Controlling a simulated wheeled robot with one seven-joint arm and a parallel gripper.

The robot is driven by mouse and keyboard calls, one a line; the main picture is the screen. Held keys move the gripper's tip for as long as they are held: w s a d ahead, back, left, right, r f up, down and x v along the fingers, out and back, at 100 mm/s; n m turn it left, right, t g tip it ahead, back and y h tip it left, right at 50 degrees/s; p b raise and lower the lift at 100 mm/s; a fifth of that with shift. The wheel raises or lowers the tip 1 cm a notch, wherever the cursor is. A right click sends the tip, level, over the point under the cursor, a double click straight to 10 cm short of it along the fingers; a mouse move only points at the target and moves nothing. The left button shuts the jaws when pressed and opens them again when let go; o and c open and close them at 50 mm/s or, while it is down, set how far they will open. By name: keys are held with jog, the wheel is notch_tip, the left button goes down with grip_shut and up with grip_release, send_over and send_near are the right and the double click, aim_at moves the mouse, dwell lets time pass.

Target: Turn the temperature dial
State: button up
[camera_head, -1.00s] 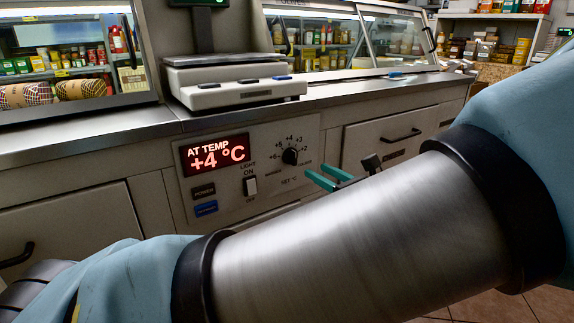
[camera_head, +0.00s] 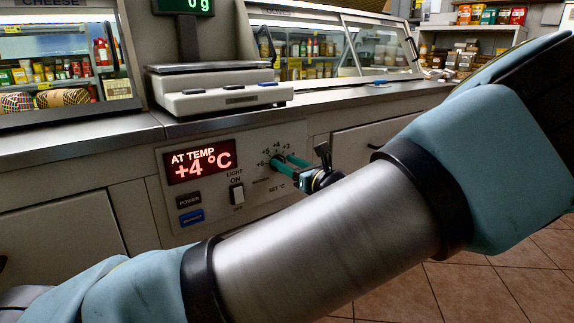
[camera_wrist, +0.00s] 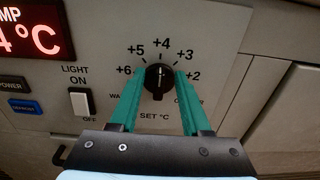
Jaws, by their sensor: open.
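The temperature dial (camera_wrist: 158,78) is a round black knob with a white pointer line, set on the pale control panel (camera_wrist: 110,40). Its scale reads from +6 to +2, and the pointer stands upright, at about +4. My gripper (camera_wrist: 154,73) is open, with its teal fingers on the left and right sides of the dial; I cannot tell whether they touch it. In the head view the gripper (camera_head: 283,162) reaches the panel from the right and mostly hides the dial. The red display (camera_head: 201,162) reads "AT TEMP +4 °C".
A light switch (camera_wrist: 82,102), a power button (camera_wrist: 12,86) and a blue button (camera_wrist: 25,107) lie left of the dial. A scale (camera_head: 215,88) stands on the counter (camera_head: 75,138) above. A drawer handle (camera_head: 388,146) is at the right.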

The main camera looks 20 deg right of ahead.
grip_shut()
dwell(0.3)
dwell(0.3)
